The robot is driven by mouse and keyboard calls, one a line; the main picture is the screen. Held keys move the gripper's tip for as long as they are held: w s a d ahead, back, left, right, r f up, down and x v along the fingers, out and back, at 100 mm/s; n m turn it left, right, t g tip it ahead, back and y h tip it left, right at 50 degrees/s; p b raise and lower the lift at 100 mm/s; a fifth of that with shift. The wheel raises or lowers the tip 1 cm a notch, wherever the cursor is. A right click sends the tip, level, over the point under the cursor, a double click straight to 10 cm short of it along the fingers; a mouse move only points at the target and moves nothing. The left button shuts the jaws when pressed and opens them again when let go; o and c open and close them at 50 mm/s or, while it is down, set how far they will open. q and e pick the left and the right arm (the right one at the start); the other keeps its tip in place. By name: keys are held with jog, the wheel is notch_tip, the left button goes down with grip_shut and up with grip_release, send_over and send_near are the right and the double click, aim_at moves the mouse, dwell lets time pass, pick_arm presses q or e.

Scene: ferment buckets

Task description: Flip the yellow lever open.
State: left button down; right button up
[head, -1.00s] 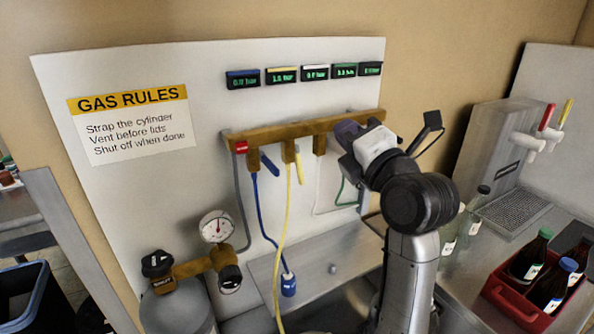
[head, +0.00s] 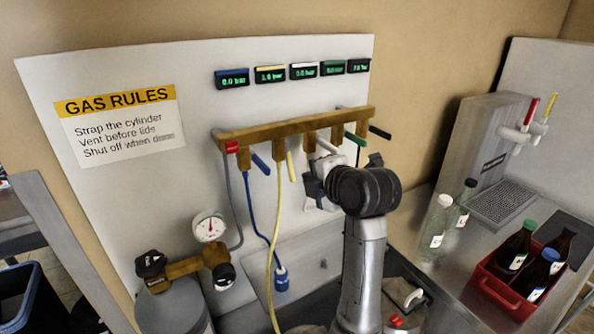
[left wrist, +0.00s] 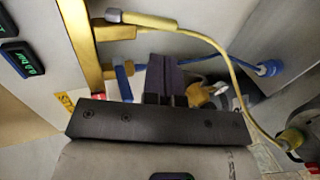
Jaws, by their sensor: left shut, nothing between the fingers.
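The yellow lever (head: 290,166) hangs downward from its valve on the brass manifold (head: 262,133), beside the top of the yellow hose (head: 275,215). In the left wrist view a yellow lever (left wrist: 150,21) shows at the top, alongside the yellow hose (left wrist: 236,85). My left gripper (head: 311,188) is shut and empty, just right of and slightly below the lever in the head view, with no clear contact. In the left wrist view its closed fingers (left wrist: 167,75) are below the lever in the picture. My right gripper is out of view.
A blue lever (head: 261,162) and blue hose (head: 252,205) are left of the yellow one. White (head: 326,145), green (head: 355,139) and black (head: 380,132) levers are to the right. A gauge (head: 209,227) stands lower left. A red bottle crate (head: 512,297) is at right.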

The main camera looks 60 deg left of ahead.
aim_at(292, 173)
pick_arm(q)
jog(key=shift+p+x, duration=0.75)
jog(key=shift+x, duration=2.8)
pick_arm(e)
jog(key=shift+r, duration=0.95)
